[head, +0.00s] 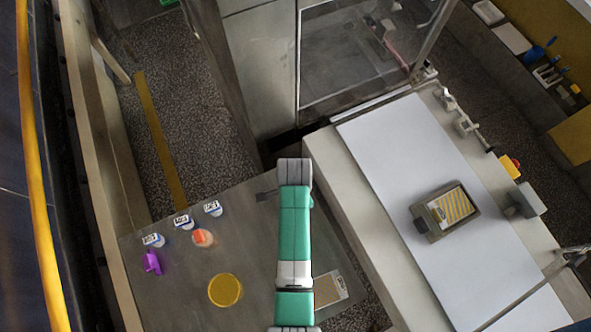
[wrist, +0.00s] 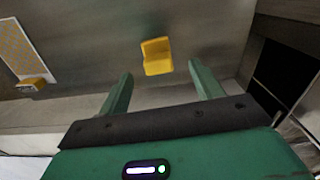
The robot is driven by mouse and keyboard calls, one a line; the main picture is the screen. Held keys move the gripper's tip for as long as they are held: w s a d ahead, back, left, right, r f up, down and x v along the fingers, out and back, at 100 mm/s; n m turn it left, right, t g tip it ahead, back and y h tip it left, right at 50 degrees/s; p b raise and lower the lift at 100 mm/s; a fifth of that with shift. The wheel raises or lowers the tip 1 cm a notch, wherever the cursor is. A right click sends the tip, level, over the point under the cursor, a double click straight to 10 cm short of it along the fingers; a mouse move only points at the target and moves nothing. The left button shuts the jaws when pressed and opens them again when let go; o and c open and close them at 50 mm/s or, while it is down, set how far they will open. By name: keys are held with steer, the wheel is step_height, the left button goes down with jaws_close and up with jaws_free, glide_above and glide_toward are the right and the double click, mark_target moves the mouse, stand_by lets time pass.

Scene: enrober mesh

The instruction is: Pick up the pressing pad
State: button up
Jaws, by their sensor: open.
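A yellow block with a raised step, which looks like the pressing pad (wrist: 157,57), lies on the grey metal table in the wrist view. It is ahead of my gripper (wrist: 161,80), roughly between the lines of the two green fingers and apart from both. The fingers are open with nothing between them. In the head view I cannot make out this block or my fingers; my arm covers part of the table there.
The grey table (head: 185,300) holds a purple item (head: 151,262), an orange-topped item (head: 203,238), several labelled pots (head: 182,221), a yellow disc (head: 225,290) and a patterned card (head: 330,288). A tray (head: 421,222) sits on the white belt (head: 400,150) at right.

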steer(key=f, duration=0.4)
steer(key=shift+s+d+f, duration=0.15)
steer(key=shift+d+f, duration=0.15)
steer(key=shift+d, duration=0.05)
steer(key=shift+f, duration=0.3)
steer(key=c, duration=1.1)
